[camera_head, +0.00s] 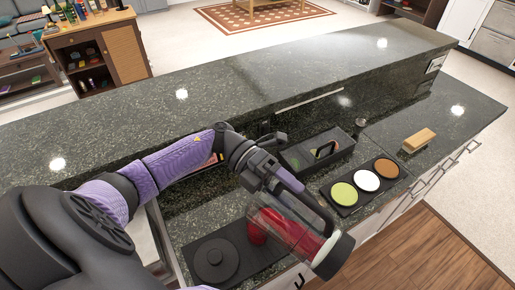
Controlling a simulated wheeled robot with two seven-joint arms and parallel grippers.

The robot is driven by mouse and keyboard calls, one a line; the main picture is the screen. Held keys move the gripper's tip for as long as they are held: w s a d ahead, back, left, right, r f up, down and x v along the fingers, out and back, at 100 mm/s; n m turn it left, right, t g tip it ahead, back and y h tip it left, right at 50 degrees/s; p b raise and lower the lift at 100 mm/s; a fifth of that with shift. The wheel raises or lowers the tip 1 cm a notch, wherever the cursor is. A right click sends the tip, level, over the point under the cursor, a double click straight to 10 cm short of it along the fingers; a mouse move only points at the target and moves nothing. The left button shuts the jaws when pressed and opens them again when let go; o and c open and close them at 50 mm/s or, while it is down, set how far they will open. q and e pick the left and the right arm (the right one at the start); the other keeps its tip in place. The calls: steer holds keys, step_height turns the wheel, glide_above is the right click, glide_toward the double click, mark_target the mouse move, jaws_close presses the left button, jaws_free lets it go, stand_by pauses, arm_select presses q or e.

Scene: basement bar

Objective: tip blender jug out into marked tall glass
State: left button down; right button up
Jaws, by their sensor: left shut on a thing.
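My left gripper (287,188) is shut on the clear blender jug (297,232), above the near edge of the dark counter. The jug is strongly tilted, its dark end with a pale ring at the lower right. Red contents show inside it. A separate-looking red patch (257,232) shows at the jug's left end, over the dark mat; I cannot tell whether it is a thing behind the jug or contents seen through it. I cannot make out a marked tall glass. My right gripper is not in view.
A dark mat (247,266) bears a round black piece (215,260). To the right are a black open caddy (318,150), a tray (343,207) with green, white and brown discs, and a wooden-topped brush (419,140). A raised stone ledge (220,95) runs behind.

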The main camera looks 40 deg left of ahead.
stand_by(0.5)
arm_select(q)
steer(key=shift+a+r+b, duration=0.15)
steer(key=shift+b, duration=0.15)
stand_by(0.6)
steer(key=shift+a+r+h+b, duration=0.1)
steer(key=shift+a+h+b, duration=0.1)
steer(key=shift+h+b, duration=0.15)
stand_by(0.4)
steer(key=shift+a+b, duration=0.2)
steer(key=shift+b, duration=0.1)
